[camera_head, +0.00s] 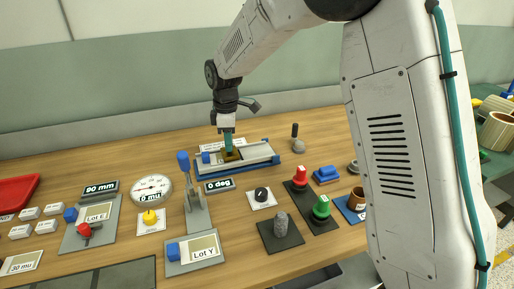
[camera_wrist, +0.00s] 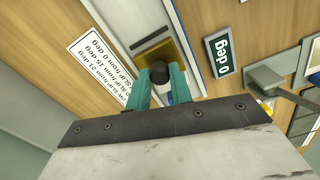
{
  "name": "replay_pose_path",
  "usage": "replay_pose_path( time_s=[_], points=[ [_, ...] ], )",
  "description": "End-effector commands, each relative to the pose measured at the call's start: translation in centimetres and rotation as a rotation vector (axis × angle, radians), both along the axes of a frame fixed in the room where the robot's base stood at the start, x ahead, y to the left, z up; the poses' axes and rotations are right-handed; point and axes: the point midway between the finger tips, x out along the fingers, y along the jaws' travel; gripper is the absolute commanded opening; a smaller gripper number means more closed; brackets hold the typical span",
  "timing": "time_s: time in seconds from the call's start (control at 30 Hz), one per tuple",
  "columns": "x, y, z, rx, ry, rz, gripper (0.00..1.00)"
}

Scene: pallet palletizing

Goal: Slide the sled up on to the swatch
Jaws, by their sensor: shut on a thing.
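The sled is a brass-coloured block (camera_head: 232,156) with a black knob, sitting on a pale grey track (camera_head: 258,153) with a blue base. In the wrist view the sled (camera_wrist: 182,53) lies under my fingertips. My gripper (camera_head: 228,141) points down, its teal fingers shut around the knob; they also show in the wrist view (camera_wrist: 160,82). A narrow dark strip (camera_wrist: 150,45) crosses the track close beside the sled. I cannot tell for certain which surface is the swatch. Part of the sled is hidden by the fingers and knob.
A "0 deg" display (camera_head: 219,186) stands in front of the track. A blue-knobbed lever (camera_head: 184,162) is to its left, with a round dial (camera_head: 152,188) further left. A white SLIP label (camera_wrist: 100,62) lies beside the track. Red (camera_head: 300,177) and green (camera_head: 321,207) knobs stand right.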

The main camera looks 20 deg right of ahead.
Motion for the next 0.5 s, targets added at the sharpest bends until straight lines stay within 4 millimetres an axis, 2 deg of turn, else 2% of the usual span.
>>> replay_pose_path(
  time_s=[0.5],
  points=[
    [0.09,0.73,0.10,0.000,-0.003,0.000,0.01]
  ],
)
